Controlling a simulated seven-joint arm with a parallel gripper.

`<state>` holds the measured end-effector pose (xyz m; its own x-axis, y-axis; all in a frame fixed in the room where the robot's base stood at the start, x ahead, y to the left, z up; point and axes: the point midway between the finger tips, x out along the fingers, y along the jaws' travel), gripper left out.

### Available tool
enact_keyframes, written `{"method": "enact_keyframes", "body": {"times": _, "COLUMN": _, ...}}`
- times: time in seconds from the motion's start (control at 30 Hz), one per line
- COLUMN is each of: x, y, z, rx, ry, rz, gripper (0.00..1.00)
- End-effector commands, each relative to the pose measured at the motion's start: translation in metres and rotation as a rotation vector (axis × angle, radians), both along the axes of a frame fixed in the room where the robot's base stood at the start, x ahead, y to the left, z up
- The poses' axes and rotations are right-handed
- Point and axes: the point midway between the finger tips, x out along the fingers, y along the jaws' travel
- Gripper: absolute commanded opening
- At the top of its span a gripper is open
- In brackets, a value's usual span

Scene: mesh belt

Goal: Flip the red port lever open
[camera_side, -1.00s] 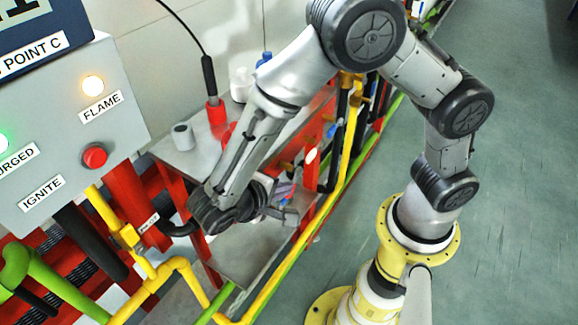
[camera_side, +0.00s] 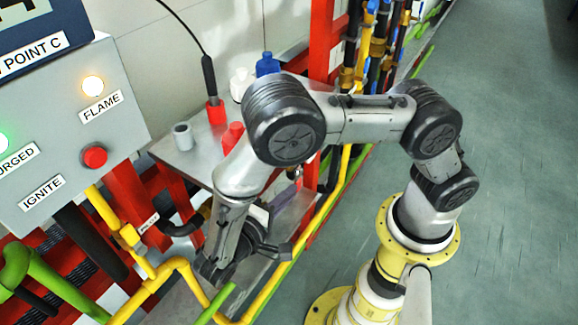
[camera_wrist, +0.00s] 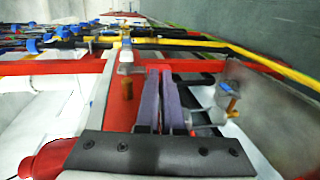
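No lever can be made out for certain as the red port lever in either view. In the wrist view my gripper (camera_wrist: 160,72) shows two purple fingers side by side with only a thin gap, and nothing is seen between them. In the side view my gripper (camera_side: 277,248) is low beside the yellow pipe, turned partly away, and its fingertips are not clear. A red cylinder (camera_wrist: 45,160) shows at the lower left of the wrist view, apart from the fingers. An orange-brown piece (camera_wrist: 126,88) is just left of the fingers.
A grey panel (camera_side: 50,150) with a red button (camera_side: 95,155) stands at the left. A metal table (camera_side: 165,150) holds a grey cup (camera_side: 183,136), a red bottle (camera_side: 236,132) and other bottles. Yellow pipes (camera_side: 180,263) run close by. The floor at right is clear.

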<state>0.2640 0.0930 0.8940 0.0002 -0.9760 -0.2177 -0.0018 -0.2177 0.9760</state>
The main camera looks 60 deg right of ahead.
Motion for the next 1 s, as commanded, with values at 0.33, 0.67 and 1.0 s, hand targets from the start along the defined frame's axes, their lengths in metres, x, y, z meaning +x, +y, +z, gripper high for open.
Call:
{"method": "enact_keyframes", "body": {"times": 0.33, "x": 0.0, "y": -0.004, "z": -0.003, "rx": -0.001, "ry": 0.005, "rz": 0.0, "gripper": 0.0}}
{"method": "enact_keyframes", "body": {"times": 0.67, "x": 0.0, "y": -0.003, "z": -0.004, "rx": -0.003, "ry": 0.007, "rz": 0.001, "gripper": 0.0}}
{"method": "enact_keyframes", "body": {"times": 1.0, "x": 0.001, "y": 0.055, "z": -0.003, "rx": 0.002, "ry": -0.002, "rz": 0.004, "gripper": 0.0}}
